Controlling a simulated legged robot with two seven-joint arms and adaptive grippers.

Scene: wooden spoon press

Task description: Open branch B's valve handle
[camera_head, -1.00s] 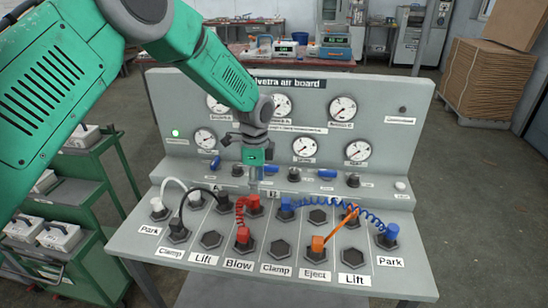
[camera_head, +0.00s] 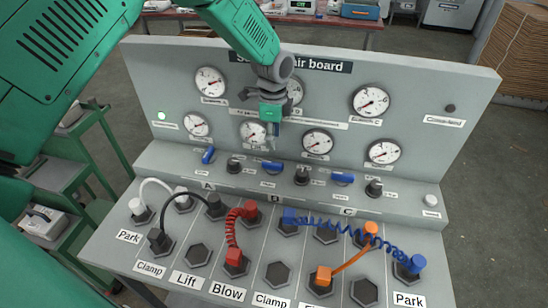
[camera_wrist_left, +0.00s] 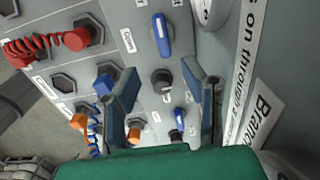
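Branch B's valve handle (camera_head: 272,167) is the middle of three blue levers on the board's ledge. It lies along the board's width, just below my left gripper (camera_head: 272,138). In the wrist view, branch B's handle (camera_wrist_left: 161,35) shows beyond the fingertips, toward the top. My left gripper (camera_wrist_left: 163,92) also shows there, its two fingers wide apart with nothing between them touching. A black knob (camera_wrist_left: 161,80) shows in the gap between them. Contact with the handle is not seen. My right gripper is not in view.
Branch A's lever (camera_head: 208,155) is turned more upright; branch C's lever (camera_head: 342,178) lies crosswise. Gauges, including one at lower right (camera_head: 384,152), stand behind. Red (camera_head: 232,228) and blue (camera_head: 350,226) coiled hoses cross the socket panel in front.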

